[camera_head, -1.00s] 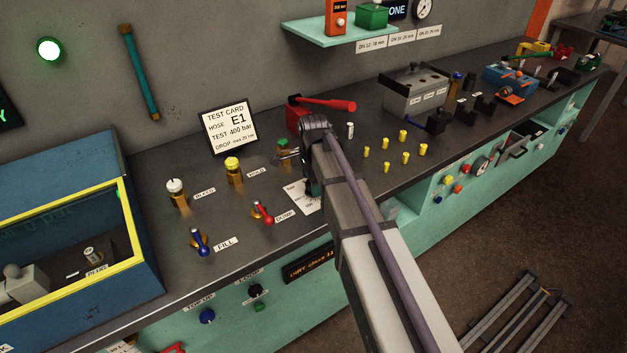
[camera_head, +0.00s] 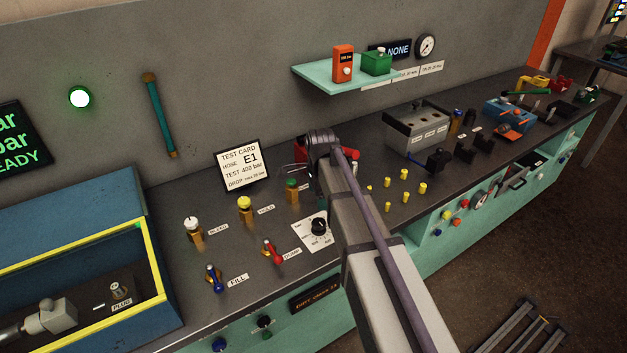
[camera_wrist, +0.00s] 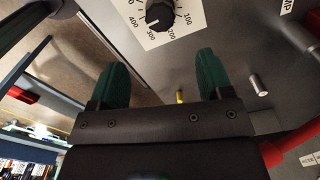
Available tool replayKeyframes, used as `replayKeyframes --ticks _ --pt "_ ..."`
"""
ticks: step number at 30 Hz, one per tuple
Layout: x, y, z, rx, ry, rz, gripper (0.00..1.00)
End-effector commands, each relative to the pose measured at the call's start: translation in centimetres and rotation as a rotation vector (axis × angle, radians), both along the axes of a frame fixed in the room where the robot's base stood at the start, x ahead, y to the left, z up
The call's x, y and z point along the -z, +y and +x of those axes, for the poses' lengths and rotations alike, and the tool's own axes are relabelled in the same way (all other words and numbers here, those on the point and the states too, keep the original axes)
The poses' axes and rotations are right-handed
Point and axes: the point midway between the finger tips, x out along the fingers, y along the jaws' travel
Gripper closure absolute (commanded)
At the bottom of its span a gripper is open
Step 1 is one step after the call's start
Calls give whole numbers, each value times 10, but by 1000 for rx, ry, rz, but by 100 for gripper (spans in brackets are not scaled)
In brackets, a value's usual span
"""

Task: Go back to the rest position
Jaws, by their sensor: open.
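My gripper (camera_wrist: 158,82) shows in the wrist view with its two green fingertips wide apart and nothing between them. In the head view my arm reaches over the bench, and its wrist hides most of the gripper. A black dial knob (camera_head: 319,226) on a white scale card stands on the bench, left of my arm. The knob also shows in the wrist view (camera_wrist: 160,14), beyond the fingertips and apart from them; its scale reads 100 to 400.
Nearby stand a red valve (camera_head: 270,252), a blue valve (camera_head: 214,281), yellow-topped (camera_head: 245,207) and green-topped (camera_head: 292,189) valves, and the test card (camera_head: 241,165). A red-handled tool (camera_head: 300,148) lies partly behind my wrist. Several yellow pegs (camera_head: 405,174) stand to the right.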

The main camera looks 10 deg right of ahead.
Motion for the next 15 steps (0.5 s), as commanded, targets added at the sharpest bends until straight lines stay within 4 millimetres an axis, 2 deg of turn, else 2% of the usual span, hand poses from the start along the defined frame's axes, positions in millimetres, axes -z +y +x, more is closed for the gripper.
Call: replayKeyframes --ticks 5,8,11,15 --pt "0 0 0 -69 0 0 27" --pt "0 0 -8 -314 0 0 27" --pt "0 0 -50 -707 0 0 27" --pt "0 1 -133 -1265 1 0 27"
